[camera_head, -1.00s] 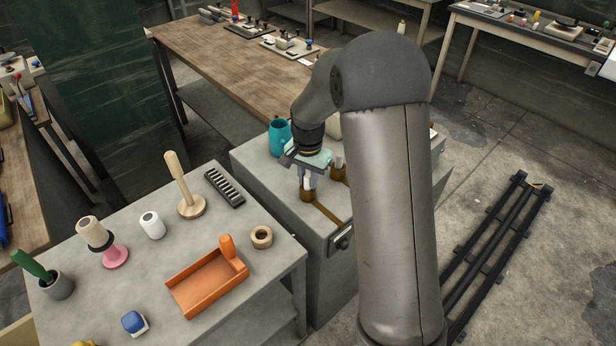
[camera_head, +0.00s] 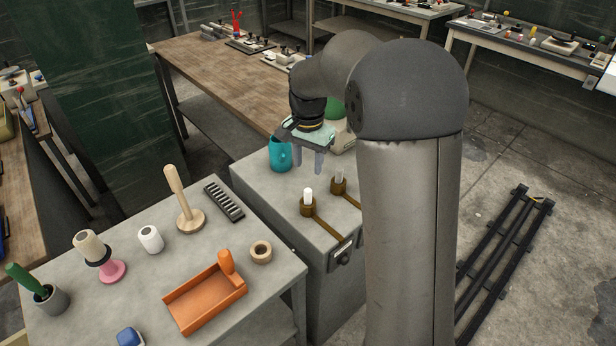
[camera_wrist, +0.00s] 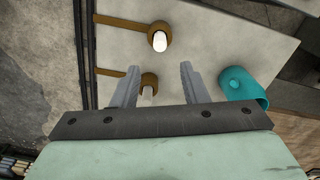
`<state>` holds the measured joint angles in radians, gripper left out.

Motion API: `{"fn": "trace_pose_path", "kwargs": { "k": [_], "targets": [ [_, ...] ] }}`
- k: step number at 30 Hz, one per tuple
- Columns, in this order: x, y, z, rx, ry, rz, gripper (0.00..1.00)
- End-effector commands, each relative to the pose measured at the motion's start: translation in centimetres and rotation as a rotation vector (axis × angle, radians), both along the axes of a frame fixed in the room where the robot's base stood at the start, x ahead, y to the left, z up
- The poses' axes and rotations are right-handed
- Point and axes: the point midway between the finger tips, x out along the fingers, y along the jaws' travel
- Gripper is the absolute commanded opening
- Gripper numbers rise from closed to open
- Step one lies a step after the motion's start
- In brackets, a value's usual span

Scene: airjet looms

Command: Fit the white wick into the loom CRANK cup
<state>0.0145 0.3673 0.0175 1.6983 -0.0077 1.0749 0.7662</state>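The white wick (camera_head: 308,194) stands upright in the near brown cup (camera_head: 307,209) on the grey cabinet; in the wrist view the wick (camera_wrist: 159,41) shows as a bright white end inside that cup's ring. A second brown cup (camera_head: 339,187), to the right and farther back, holds a greyer upright piece (camera_head: 339,175). No readable label tells me which cup is CRANK. My gripper (camera_head: 308,170) is above and behind the near cup, its two fingers apart and nothing between them. In the wrist view my gripper (camera_wrist: 158,80) is also open, its fingers partly framing the second cup.
A teal mug (camera_head: 280,155) stands on the cabinet close to my gripper. Brown strips run from both cups to the cabinet's front edge. The grey table (camera_head: 130,310) at left holds an orange tray (camera_head: 205,306), a wooden ring (camera_head: 261,252) and several other items.

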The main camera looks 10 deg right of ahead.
Motion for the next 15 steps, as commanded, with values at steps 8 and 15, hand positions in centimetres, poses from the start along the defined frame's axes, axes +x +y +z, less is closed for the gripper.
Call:
{"fn": "trace_pose_path", "kwargs": {
  "k": [8,15],
  "targets": [
    [-3.5,0.1,2.5,-0.001,-0.008,0.088,0.4],
    [-17.4,0.3,2.8,-0.008,-0.03,0.453,0.4]
  ]
}}
